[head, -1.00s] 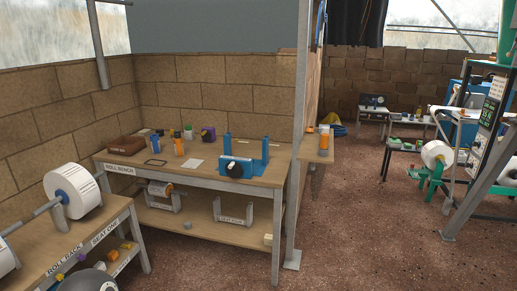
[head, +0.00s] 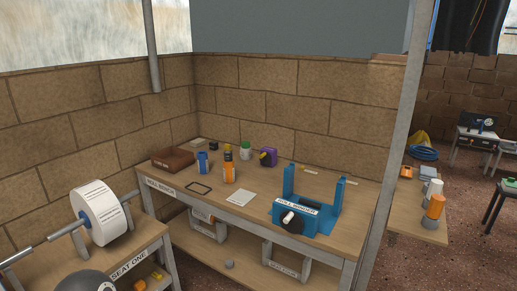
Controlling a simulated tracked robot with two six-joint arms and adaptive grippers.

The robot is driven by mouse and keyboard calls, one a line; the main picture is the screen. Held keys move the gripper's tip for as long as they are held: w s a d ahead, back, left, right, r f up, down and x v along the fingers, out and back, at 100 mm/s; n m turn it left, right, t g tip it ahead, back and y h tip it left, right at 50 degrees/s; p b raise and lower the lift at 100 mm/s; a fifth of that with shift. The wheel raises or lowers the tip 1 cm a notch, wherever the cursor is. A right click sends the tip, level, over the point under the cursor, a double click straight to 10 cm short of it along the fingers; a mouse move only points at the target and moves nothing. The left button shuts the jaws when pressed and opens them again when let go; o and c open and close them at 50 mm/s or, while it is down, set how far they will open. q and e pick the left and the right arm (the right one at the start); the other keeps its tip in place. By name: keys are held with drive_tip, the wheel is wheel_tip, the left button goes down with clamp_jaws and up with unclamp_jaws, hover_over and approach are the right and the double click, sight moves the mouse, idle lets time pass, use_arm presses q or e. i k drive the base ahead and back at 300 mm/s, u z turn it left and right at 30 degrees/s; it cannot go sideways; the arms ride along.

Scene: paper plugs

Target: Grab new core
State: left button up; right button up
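Neither of my grippers shows in the head view. No thing is clearly marked as a new core. A large white paper roll (head: 101,212) sits on a metal bar at the left, over the low rack (head: 150,243). On the bench's lower shelf (head: 228,249), a small brownish roll (head: 201,215) sits in a grey stand (head: 208,230), partly hidden by the bench top. A blue winder (head: 300,219) with two uprights and a dark round knob stands on the bench top (head: 255,214).
A brown box (head: 172,159), a blue can (head: 202,162), an orange bottle (head: 229,168), a purple item (head: 268,157) and a white sheet (head: 240,198) are on the bench. A metal post (head: 398,150) stands at its right end. Open floor (head: 470,240) lies to the right.

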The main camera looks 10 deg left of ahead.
sight(202, 165)
drive_tip(key=u, duration=0.5)
drive_tip(key=i, duration=1.6)
drive_tip(key=u, duration=0.7)
drive_tip(key=i, duration=0.5)
drive_tip(key=u, duration=0.1)
drive_tip(key=k, duration=0.9)
drive_tip(key=u, duration=0.2)
drive_tip(key=i, duration=0.9)
drive_tip(key=z, duration=0.05)
